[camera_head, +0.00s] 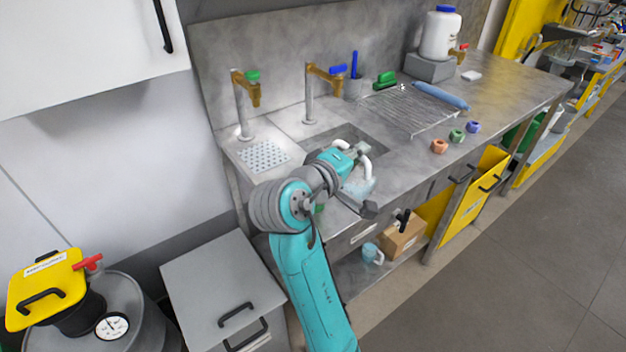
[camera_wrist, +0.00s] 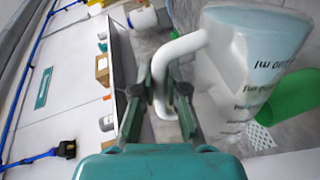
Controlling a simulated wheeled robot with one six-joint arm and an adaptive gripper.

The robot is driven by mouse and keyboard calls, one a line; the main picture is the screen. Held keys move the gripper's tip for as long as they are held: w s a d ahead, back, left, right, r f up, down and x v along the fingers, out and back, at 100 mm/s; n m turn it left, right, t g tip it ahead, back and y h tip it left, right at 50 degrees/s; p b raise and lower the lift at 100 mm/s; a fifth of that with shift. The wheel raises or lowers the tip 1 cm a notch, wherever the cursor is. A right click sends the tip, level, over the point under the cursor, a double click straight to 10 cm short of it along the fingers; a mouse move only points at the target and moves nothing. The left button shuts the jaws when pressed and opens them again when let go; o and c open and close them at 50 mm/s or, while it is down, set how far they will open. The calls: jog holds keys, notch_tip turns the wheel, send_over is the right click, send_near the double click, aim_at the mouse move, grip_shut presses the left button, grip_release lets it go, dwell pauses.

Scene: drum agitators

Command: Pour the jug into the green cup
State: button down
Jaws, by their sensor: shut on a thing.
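My gripper (camera_wrist: 160,95) is shut on the white handle of the clear jug (camera_wrist: 255,75). In the wrist view the jug fills the right side, with dark lettering and a pale blue zone. In the head view the jug (camera_head: 358,188) shows beside my gripper (camera_head: 352,152), by the sink's front edge. I cannot tell its exact tilt. A green cup (camera_wrist: 286,98) shows behind the jug in the wrist view, partly hidden by it. In the head view a bit of green (camera_head: 319,208) shows beside my arm, mostly hidden; it appears to be this cup.
Two brass taps (camera_head: 246,90) (camera_head: 325,75) rise behind the sink (camera_head: 345,140). A perforated drain plate (camera_head: 262,155) lies left of it. Small orange (camera_head: 439,146), green (camera_head: 457,135) and purple (camera_head: 473,127) pieces sit on the counter's right. A cardboard box (camera_head: 402,238) stands on the lower shelf.

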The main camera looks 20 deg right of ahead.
aim_at(372, 181)
jog(key=shift+w+a+r+n+p, duration=0.2)
jog(key=shift+w+a+r+n, duration=0.2)
jog(key=shift+w, duration=0.1)
jog(key=shift+w+a+r+n+p, duration=0.2)
jog(key=shift+w+a+r+n, duration=0.1)
jog(key=shift+w+n, duration=0.15)
dwell(1.7)
jog(key=s+f+m, duration=0.1)
jog(key=s+d, duration=0.1)
jog(key=s+d+f+m, duration=0.1)
jog(key=shift+s+d+f+m, duration=0.25)
jog(key=shift+f+m, duration=0.05)
jog(key=shift+m, duration=0.05)
jog(key=shift+s+f, duration=0.1)
jog(key=shift+f, duration=0.05)
jog(key=shift+s+d+f+m+t, duration=0.3)
jog(key=shift+s+f+m, duration=0.1)
jog(key=shift+f+m, duration=0.3)
jog(key=shift+s+d+f+m+t, duration=0.2)
jog(key=shift+s+d+f+m, duration=0.15)
jog(key=shift+f+m, duration=0.35)
jog(key=s+d+f+m+t+b, duration=0.1)
jog(key=s+f+m, duration=0.1)
jog(key=f+m, duration=0.2)
jog(key=s+d+f+m+t, duration=0.1)
jog(key=s+d+f+m, duration=0.1)
jog(key=f+m, duration=0.3)
jog(key=shift+s+d+f+b, duration=0.25)
jog(key=shift+s+f+b, duration=0.1)
jog(key=shift+s+f, duration=0.5)
